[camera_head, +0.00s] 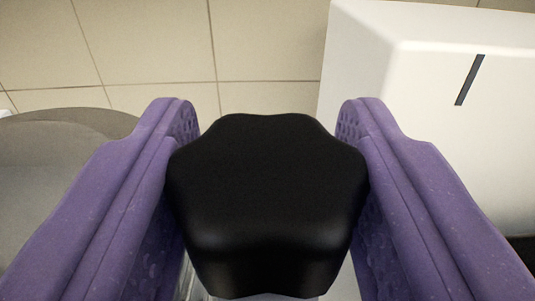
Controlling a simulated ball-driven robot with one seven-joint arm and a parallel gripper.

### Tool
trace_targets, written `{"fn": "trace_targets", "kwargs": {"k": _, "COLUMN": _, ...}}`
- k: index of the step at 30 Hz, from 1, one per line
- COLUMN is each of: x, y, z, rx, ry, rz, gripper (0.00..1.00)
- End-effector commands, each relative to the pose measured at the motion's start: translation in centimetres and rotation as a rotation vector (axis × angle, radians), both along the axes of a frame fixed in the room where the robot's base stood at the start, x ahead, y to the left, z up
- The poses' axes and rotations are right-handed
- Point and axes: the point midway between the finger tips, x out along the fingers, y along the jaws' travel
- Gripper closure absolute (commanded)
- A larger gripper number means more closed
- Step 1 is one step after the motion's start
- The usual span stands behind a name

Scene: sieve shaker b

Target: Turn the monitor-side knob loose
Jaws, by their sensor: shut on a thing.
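A black lobed knob (268,190) fills the lower middle of the view, seen close and from above. My gripper (268,140) has its two purple fingers on either side of the knob, touching its left and right lobes. The gripper is shut on the knob. What the knob is mounted on is mostly hidden beneath it; only small light-coloured parts show under its lower edge. I cannot tell from this view whether the knob is tight or loose.
A white box-like body (430,130) with a dark slot (469,80) stands to the right, close to the right finger. A grey-brown rounded surface (50,150) lies at the left behind the left finger. Beige floor tiles (150,45) show at the top.

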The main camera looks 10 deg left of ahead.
Motion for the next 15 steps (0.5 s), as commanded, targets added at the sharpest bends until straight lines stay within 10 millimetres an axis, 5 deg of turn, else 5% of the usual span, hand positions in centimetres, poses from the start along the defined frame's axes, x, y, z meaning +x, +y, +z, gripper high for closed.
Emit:
{"fn": "trace_targets", "kwargs": {"k": 5, "x": 0.00, "y": -0.03, "z": 0.06, "rx": 0.001, "ry": 0.002, "rz": 0.000, "gripper": 0.81}}
{"fn": "trace_targets", "kwargs": {"k": 6, "x": 0.00, "y": -0.03, "z": 0.05, "rx": 0.001, "ry": 0.002, "rz": 0.000, "gripper": 0.46}}
{"fn": "trace_targets", "kwargs": {"k": 8, "x": 0.00, "y": -0.03, "z": 0.05, "rx": 0.001, "ry": 0.001, "rz": 0.001, "gripper": 0.32}}
{"fn": "trace_targets", "kwargs": {"k": 15, "x": 0.01, "y": -0.04, "z": 0.04, "rx": 0.001, "ry": 0.001, "rz": 0.001, "gripper": 0.30}}
